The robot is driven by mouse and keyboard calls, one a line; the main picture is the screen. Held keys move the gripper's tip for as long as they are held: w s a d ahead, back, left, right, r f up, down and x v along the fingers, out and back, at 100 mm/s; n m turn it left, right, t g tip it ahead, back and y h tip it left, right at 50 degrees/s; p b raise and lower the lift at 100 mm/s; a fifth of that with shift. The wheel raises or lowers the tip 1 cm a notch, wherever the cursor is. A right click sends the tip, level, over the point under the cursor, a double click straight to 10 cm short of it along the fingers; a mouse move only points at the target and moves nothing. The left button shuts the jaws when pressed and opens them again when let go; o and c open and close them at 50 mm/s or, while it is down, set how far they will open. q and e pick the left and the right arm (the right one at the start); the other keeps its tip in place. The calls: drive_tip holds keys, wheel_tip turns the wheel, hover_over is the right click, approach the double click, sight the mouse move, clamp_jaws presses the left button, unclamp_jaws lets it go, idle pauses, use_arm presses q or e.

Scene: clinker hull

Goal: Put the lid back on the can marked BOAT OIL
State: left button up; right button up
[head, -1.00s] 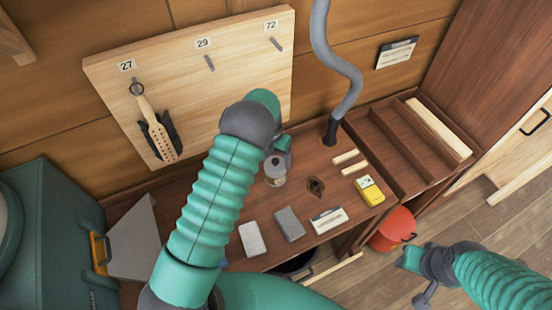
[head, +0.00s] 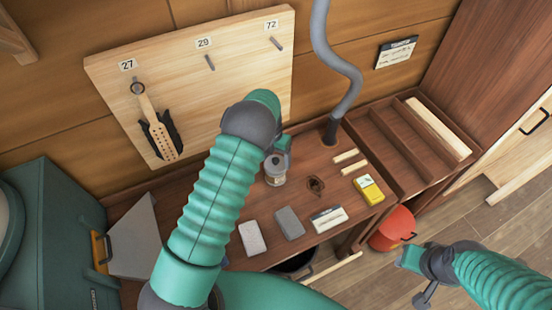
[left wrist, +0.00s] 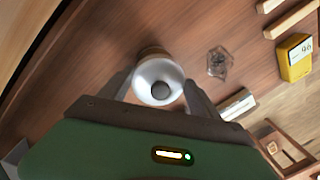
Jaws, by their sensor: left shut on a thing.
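A small can (head: 275,179) stands on the brown bench under my left gripper (head: 277,158); no marking on it is readable. In the left wrist view a pale round lid (left wrist: 150,74) with a grey knob sits between the two fingers of the left gripper (left wrist: 158,88), which is shut on it. A brownish edge of the can (left wrist: 152,51) shows just behind the lid. I cannot tell whether the lid touches the can's rim. My right gripper (head: 416,275) is low at the right, away from the bench; its jaws are unclear.
Grey blocks (head: 289,223), a labelled block (head: 328,219) and a yellow box (head: 368,190) lie along the bench's front. A grey hose (head: 346,80) rises behind. A divided tray (head: 395,150) is at right, with a red bucket (head: 391,232) below.

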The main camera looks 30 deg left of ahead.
use_arm(q)
drive_tip(key=shift+f, duration=0.35)
drive_tip(key=o, duration=1.4)
drive_tip(key=shift+r, duration=0.1)
drive_tip(key=shift+o, duration=0.4)
drive_tip(key=shift+r+p, duration=2.95)
drive_tip(key=shift+r, duration=0.6)
clamp_jaws()
